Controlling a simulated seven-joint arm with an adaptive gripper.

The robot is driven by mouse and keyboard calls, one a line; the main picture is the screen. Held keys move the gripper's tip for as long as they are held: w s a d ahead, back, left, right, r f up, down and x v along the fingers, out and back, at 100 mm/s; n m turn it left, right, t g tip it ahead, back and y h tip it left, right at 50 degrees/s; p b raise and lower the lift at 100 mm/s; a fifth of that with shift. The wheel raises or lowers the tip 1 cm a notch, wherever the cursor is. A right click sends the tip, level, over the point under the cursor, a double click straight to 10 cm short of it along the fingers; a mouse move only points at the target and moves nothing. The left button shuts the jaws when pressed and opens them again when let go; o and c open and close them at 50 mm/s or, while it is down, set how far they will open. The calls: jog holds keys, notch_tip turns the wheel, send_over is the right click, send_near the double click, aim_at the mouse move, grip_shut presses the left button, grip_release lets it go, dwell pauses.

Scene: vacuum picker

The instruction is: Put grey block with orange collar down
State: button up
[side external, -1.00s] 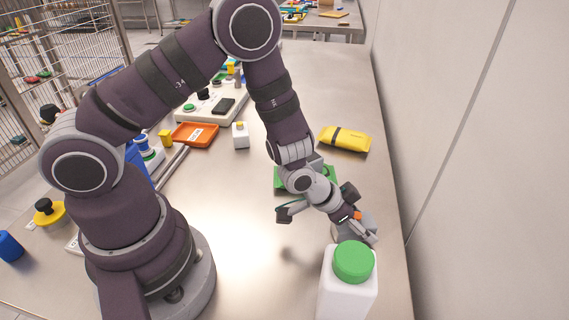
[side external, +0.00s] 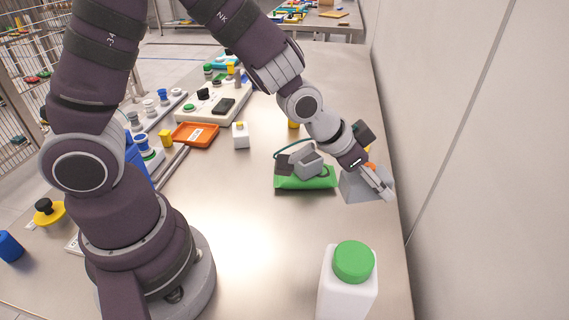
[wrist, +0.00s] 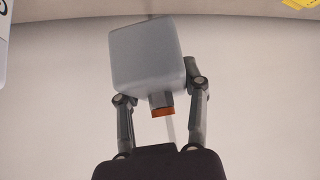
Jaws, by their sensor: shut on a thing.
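The grey block (side external: 353,187) with its orange collar (side external: 371,166) is at the right side of the table. My gripper (side external: 382,184) is shut on it. In the wrist view the block (wrist: 146,55) sits between my two fingers (wrist: 160,90), with the orange collar (wrist: 162,113) pointing back toward my palm. The block looks tilted in the side view. Whether its underside touches the table cannot be told.
A green pouch (side external: 306,182) lies just left of the block. A white bottle with a green cap (side external: 352,262) stands nearer the camera. A wall (side external: 470,180) runs along the right. An orange tray (side external: 195,134) and small white bottle (side external: 240,136) stand farther left. The table's middle is clear.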

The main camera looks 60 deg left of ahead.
notch_tip(320, 180, up, 4)
jog(key=shift+r, duration=0.1)
jog(key=shift+a+r+n, duration=0.1)
jog(key=shift+a+n, duration=0.2)
jog(key=shift+a, duration=0.05)
jog(key=s+a+f+n+y, duration=0.1)
jog(key=a+f+n+y, duration=0.1)
jog(key=a+n+y, duration=0.6)
jog(key=n+g+y, duration=0.3)
jog(key=n+g, duration=0.8)
jog(key=n, duration=0.8)
send_over(197, 175)
jog(key=w+d, duration=0.1)
jog(key=d, duration=0.1)
notch_tip(197, 175, down, 4)
jog(key=r, duration=0.1)
jog(key=shift+h, duration=0.3)
notch_tip(197, 175, down, 10)
jog(key=shift+r, duration=0.2)
jog(key=shift+f, duration=0.1)
